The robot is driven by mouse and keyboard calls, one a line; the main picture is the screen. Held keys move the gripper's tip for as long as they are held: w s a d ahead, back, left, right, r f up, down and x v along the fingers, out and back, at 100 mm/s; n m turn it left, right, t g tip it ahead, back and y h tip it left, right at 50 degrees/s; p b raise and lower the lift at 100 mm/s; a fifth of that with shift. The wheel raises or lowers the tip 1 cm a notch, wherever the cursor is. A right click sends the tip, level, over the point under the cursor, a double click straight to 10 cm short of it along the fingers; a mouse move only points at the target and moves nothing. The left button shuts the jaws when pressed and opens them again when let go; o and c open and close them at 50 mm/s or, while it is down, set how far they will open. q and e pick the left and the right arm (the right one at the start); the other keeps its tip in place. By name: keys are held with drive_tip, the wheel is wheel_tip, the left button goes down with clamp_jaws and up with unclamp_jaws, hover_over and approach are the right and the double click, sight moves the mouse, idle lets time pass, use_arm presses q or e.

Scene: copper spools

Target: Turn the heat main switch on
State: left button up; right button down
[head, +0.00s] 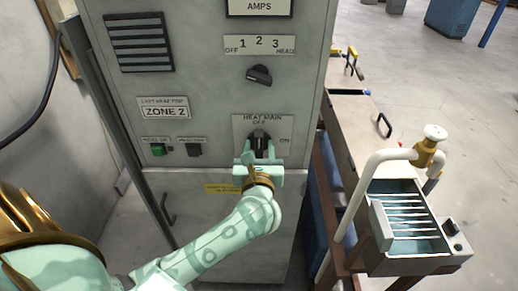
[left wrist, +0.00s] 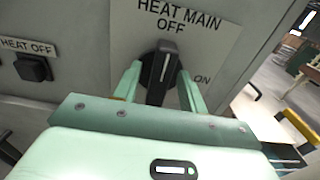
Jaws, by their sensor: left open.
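The heat main switch (head: 260,142) is a black rotary knob on a plate on the grey cabinet front, with OFF printed above it and ON to its right. In the left wrist view the knob (left wrist: 162,72) stands nearly upright, its white line toward OFF. My left gripper (head: 259,150) is at the knob. In the left wrist view its two pale green fingers (left wrist: 158,85) stand open, one on each side of the knob. I cannot tell whether they touch it. My right gripper is not in view.
A black selector knob (head: 259,75) sits above on the cabinet. A green button (head: 158,149) and a black button (head: 194,149) are to the left. A bench with a finned grey tray (head: 408,222) and white pipe stands right of the cabinet.

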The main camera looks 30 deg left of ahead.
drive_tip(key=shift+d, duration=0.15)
use_arm(q)
clamp_jaws()
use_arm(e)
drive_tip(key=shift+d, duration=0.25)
